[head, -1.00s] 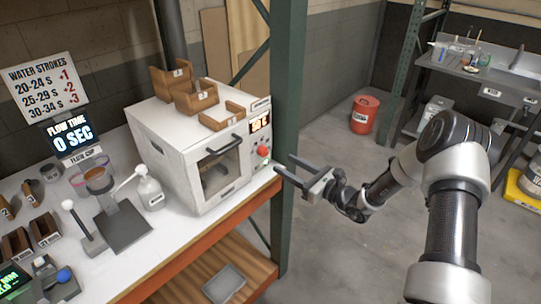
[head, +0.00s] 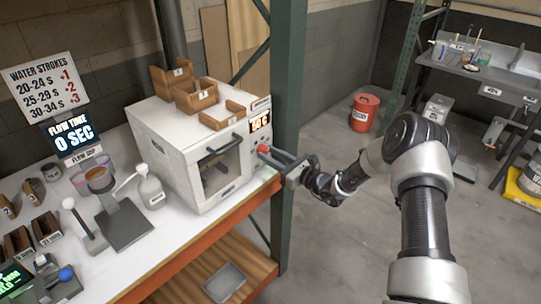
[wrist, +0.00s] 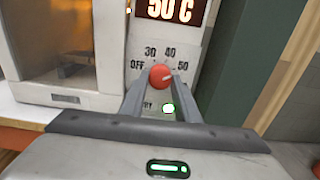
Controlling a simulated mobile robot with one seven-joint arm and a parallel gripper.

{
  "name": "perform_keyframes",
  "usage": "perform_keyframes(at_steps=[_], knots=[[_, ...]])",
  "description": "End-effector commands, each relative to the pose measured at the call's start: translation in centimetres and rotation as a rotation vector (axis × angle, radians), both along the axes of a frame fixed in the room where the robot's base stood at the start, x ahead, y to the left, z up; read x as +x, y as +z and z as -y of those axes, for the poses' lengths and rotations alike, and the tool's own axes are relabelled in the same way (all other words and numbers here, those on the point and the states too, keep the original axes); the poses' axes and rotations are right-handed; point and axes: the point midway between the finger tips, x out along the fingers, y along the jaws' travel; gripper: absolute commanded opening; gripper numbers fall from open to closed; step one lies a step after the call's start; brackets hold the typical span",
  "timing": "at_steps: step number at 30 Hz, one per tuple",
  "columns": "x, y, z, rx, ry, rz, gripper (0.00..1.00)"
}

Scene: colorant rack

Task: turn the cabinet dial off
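The cabinet is a white box with a glass door (head: 218,168) on the bench. Its red dial (wrist: 160,76) sits on the front panel among the marks OFF, 30, 40 and 50. The dial's white pointer line slants up to the right, toward 50. In the head view my gripper (head: 272,157) partly hides the panel.
A green rack post (head: 288,110) stands just right of the cabinet. Brown bins (head: 197,97) sit on the cabinet top. A flow cup stand (head: 120,225) and a white bottle (head: 150,190) stand left on the bench.

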Motion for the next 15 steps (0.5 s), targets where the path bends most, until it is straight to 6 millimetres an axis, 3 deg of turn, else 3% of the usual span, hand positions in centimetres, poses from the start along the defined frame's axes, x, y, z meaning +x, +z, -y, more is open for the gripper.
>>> perform_keyframes(at_steps=[3,15], knots=[[-0.01,0.01,0.0,0.0,0.0,0.0,0.07],[0.01,-0.27,0.04,-0.058,0.001,0.076,0.06]])
